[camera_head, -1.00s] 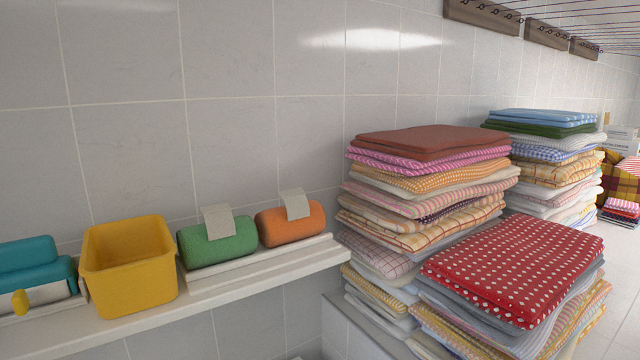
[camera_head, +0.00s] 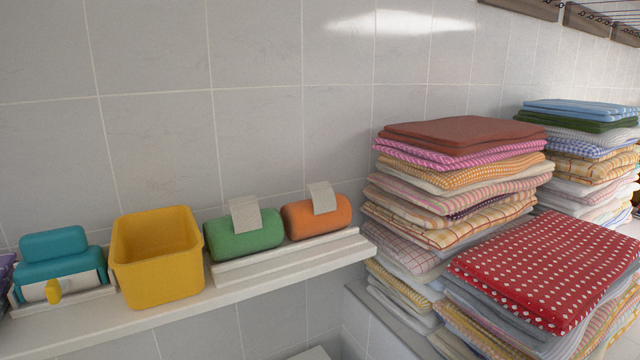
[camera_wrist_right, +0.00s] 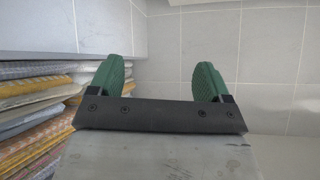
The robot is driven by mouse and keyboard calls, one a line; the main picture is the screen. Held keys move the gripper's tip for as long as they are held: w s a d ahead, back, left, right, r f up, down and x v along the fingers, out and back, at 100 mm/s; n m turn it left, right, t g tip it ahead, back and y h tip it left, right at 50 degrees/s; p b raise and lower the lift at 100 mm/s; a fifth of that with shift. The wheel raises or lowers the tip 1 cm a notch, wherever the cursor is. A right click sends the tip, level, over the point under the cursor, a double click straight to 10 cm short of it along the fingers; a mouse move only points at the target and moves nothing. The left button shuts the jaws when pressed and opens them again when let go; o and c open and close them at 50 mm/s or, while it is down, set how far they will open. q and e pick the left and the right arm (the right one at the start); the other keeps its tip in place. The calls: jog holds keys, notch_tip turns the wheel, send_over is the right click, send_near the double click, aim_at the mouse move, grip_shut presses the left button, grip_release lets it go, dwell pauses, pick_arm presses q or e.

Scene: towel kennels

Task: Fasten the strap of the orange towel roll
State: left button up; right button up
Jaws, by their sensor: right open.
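The orange towel roll (camera_head: 316,217) lies on a white tray at the right part of the wall shelf in the head view. Its pale strap (camera_head: 322,198) sticks up from the top, with the end loose. A green towel roll (camera_head: 243,234) with a similar raised strap (camera_head: 245,214) lies just left of it. My right gripper (camera_wrist_right: 160,80) shows in the right wrist view, its green fingers apart and nothing between them. It faces a tiled wall, and no roll shows there. My left gripper is not in view.
A yellow bin (camera_head: 157,258) stands on the white shelf (camera_head: 215,300), left of the green roll. Left of it is a teal stacked item (camera_head: 60,265) with a yellow tab. Tall towel stacks (camera_head: 450,180) rise close to the shelf's right end.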

jog(key=w+a+r+n+t+y, duration=0.1)
jog(key=w+a+r, duration=0.15)
jog(key=r, duration=0.65)
jog(key=w+a+r+t+y, duration=0.1)
jog(key=w+r+t, duration=0.15)
jog(key=r, duration=0.55)
jog(key=n+t+y+p, duration=0.2)
jog(key=n+y, duration=0.1)
jog(key=y, duration=0.1)
send_near(321, 187)
jog(key=p+x, duration=0.4)
jog(key=x, duration=0.4)
jog(key=shift+w+a+r, duration=0.15)
jog(key=shift+w+a, duration=0.15)
jog(key=shift+w+a+p, duration=0.35)
jog(key=shift+w+p, duration=0.05)
jog(key=shift+w, duration=0.25)
